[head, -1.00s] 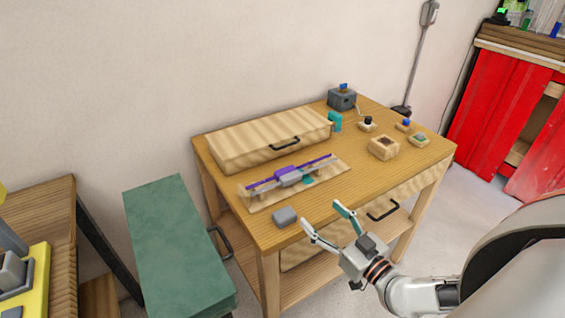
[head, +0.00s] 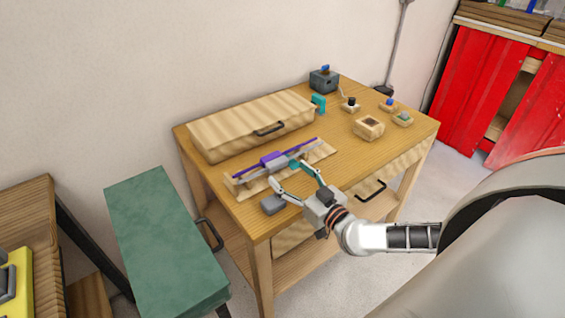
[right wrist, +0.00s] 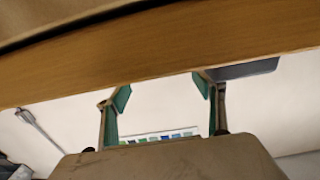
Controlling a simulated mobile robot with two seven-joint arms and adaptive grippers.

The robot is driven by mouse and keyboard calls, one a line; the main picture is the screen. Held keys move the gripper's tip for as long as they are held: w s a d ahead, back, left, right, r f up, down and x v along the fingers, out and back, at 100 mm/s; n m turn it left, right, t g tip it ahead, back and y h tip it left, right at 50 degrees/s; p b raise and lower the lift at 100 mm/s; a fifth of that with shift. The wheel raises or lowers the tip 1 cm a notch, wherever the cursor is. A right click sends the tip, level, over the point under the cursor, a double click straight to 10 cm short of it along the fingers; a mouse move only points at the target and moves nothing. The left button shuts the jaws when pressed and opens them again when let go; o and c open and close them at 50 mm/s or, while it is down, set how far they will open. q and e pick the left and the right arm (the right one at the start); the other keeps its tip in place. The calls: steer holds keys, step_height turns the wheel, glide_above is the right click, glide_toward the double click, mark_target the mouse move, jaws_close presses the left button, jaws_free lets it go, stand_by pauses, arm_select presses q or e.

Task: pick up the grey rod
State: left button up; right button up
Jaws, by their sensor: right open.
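A thin grey rod (head: 247,179) appears to lie on the pale wooden board (head: 237,191) on the table, in front of a purple rod (head: 243,170). A purple block and greyish parts along the rods make its outline hard to tell. My right gripper (head: 282,174) is open, with its fingertips over or near the board's front edge, and partly hides that side. In the right wrist view my right gripper (right wrist: 162,90) shows two parted fingers with green pads and nothing between them. My left gripper is not in view.
A grey block (head: 272,205) sits close beside the right gripper's left finger. A wooden case (head: 225,148) with a handle stands behind the board. A dark grey box (head: 324,80) and small wooden blocks stand on the right. The table (head: 370,150) is clear between them.

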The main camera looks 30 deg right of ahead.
mark_target(280, 165)
steer(key=w, duration=0.3)
steer(key=shift+w+a+f, duration=0.1)
steer(key=shift+w+a, duration=0.05)
steer(key=shift+w, duration=0.1)
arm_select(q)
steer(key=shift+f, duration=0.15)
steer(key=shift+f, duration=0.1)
arm_select(e)
steer(key=c, duration=1.2)
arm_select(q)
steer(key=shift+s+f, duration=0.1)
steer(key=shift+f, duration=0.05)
